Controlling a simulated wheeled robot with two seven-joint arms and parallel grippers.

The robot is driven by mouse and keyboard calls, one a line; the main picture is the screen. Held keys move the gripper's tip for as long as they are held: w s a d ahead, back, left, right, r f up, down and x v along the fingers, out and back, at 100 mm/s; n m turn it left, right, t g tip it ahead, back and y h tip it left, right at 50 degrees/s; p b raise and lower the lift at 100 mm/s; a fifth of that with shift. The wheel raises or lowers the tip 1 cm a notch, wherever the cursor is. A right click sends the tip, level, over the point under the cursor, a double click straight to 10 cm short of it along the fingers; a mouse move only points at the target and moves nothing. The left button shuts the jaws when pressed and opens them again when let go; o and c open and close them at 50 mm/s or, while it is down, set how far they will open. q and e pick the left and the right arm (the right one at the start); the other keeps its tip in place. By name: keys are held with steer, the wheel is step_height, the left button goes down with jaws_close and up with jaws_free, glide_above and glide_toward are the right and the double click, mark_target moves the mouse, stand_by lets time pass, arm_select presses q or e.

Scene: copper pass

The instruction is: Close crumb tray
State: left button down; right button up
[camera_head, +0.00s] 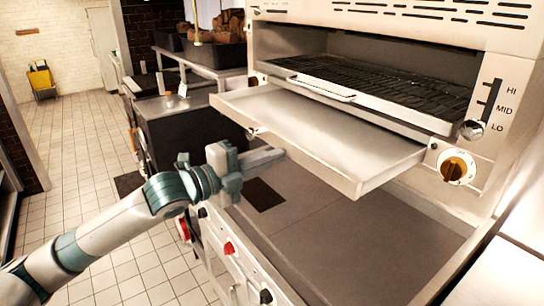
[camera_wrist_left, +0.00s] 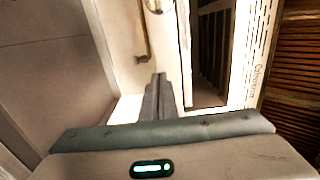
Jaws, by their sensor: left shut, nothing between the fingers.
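The crumb tray (camera_head: 325,142) is a shallow metal tray pulled well out of the front of the salamander grill (camera_head: 400,28), under its rack. My left gripper (camera_head: 280,153) is shut and empty, at the left part of the tray's front edge and slightly below it. I cannot tell whether the fingers touch the tray. In the left wrist view the shut fingers (camera_wrist_left: 157,95) point at a pale metal surface with a brass-coloured handle-like bar (camera_wrist_left: 142,42) beyond. My right gripper is not in view.
A dark wire rack (camera_head: 375,90) sits in the grill above the tray. A grill knob (camera_head: 455,169) is at the right. The flat counter (camera_head: 350,235) below is clear, with red and black knobs on its front. A tiled aisle (camera_head: 90,150) lies left.

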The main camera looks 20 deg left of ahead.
arm_select(q)
steer(key=p, duration=0.2)
glide_toward(332, 137)
steer(key=x, duration=1)
steer(key=shift+w+d+r, duration=0.1)
steer(key=shift+w+r, duration=0.05)
steer(key=shift+w, duration=0.05)
steer(key=shift+s, duration=0.15)
